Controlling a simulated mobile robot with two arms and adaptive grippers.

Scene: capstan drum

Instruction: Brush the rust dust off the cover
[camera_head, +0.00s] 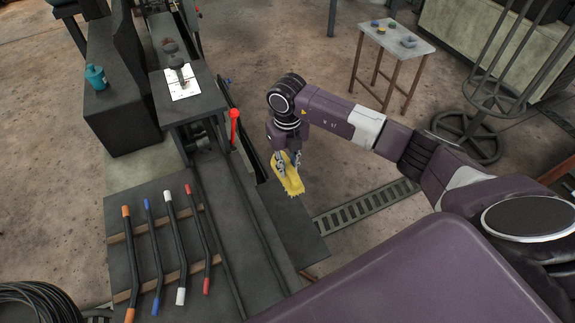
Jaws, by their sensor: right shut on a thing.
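My right gripper (285,157) points down near the middle of the view. It is shut on a yellow brush (289,178) with a ragged lower edge. The brush hangs beside the long dark machine bed, above or near a dark flat plate (293,228); I cannot tell whether it touches anything. A dark box-like top (205,103) on the machine carries a white sheet and a small dark reddish-brown object. I cannot tell which surface is the cover, and no rust dust can be made out clearly. My left gripper is not in view.
A red-knobbed lever (234,122) stands left of the brush. Several bars with coloured ends (171,240) lie on a rack at lower left. A teal bottle (96,77) stands on a dark block. A small table (397,38) and a handwheel (466,135) stand at right.

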